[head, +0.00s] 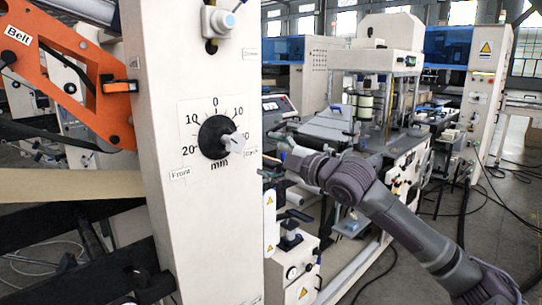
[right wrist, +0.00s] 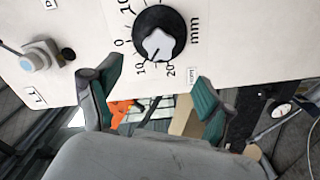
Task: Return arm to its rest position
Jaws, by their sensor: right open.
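My right arm comes in from the lower right in the head view. My right gripper (head: 272,152) is beside the right edge of the white machine column (head: 220,230), near the dial. In the right wrist view my right gripper (right wrist: 147,78) has its two teal-padded fingers wide apart with nothing between them. The black dial knob (head: 212,132) with a white pointer sits on the column's face, pointing to the lower right of its mm scale. The knob (right wrist: 153,33) also shows beyond the fingertips in the right wrist view, apart from them. My left gripper is out of view.
A grey push button (head: 222,22) is higher on the column; it shows at left in the right wrist view (right wrist: 38,60). An orange bracket (head: 70,75) labelled Belt is at left. Machines (head: 375,60) stand behind my arm. Open floor with cables (head: 500,190) lies at right.

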